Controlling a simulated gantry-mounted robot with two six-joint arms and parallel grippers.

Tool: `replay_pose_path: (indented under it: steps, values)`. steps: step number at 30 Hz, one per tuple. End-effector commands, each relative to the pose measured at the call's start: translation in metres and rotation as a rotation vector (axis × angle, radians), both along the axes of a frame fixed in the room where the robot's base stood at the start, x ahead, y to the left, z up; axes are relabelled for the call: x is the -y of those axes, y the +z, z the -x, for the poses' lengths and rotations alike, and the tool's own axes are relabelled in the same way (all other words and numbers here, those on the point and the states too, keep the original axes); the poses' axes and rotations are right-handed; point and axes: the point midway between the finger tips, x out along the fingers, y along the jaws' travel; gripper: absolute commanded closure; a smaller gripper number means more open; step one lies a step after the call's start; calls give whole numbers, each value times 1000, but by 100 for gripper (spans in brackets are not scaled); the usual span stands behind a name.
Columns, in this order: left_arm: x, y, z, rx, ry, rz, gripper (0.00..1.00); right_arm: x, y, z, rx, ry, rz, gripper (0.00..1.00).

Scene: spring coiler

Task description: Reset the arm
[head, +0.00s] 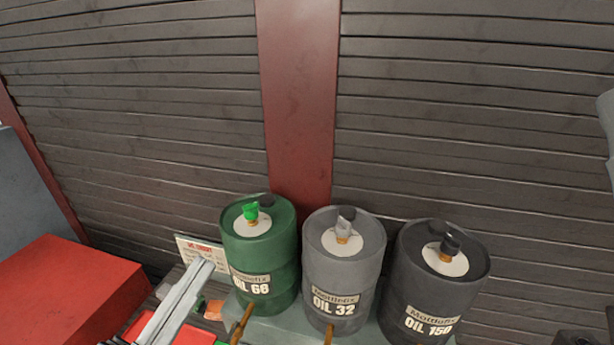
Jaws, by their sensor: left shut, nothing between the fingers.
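My left gripper (201,268) shows at the lower left as two long pale grey fingers side by side. It is shut and empty, just left of the green oil drum (264,262). The drum is labelled OIL 68 or similar and has a green cap on top. My right gripper is not in view.
A grey drum (343,270) marked OIL 32 and a dark drum (434,285) marked OIL 150 stand right of the green one on a grey-green base (266,327). A white sign (198,247) is behind my left gripper. A red block (70,290) is at the left.

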Motion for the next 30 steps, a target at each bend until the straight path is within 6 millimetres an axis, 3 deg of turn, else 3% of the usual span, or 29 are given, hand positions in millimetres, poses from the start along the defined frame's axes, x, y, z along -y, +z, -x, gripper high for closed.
replay_pose_path:
  steps: [1, 3, 9, 11, 14, 15, 20, 27, 30]
  values:
    - [8, 38, 4, 75, 3, 3, 100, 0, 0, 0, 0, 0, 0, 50]
    - [12, 81, 10, 153, 19, 27, 100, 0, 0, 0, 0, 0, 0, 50]
    - [1, 183, 43, 323, 79, 186, 100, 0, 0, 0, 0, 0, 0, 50]
    - [-19, 201, 51, 344, 117, 277, 100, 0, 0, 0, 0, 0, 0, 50]
    - [-40, 195, 45, 283, 102, 451, 100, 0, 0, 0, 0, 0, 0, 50]
    - [-39, 224, 45, 281, 89, 459, 100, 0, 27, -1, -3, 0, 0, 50]
    - [-39, 282, 45, 281, 91, 454, 100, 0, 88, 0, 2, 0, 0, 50]
    - [-39, 390, 45, 280, 92, 453, 100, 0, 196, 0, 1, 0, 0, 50]
    - [-39, 421, 45, 279, 91, 452, 100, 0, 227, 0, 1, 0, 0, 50]
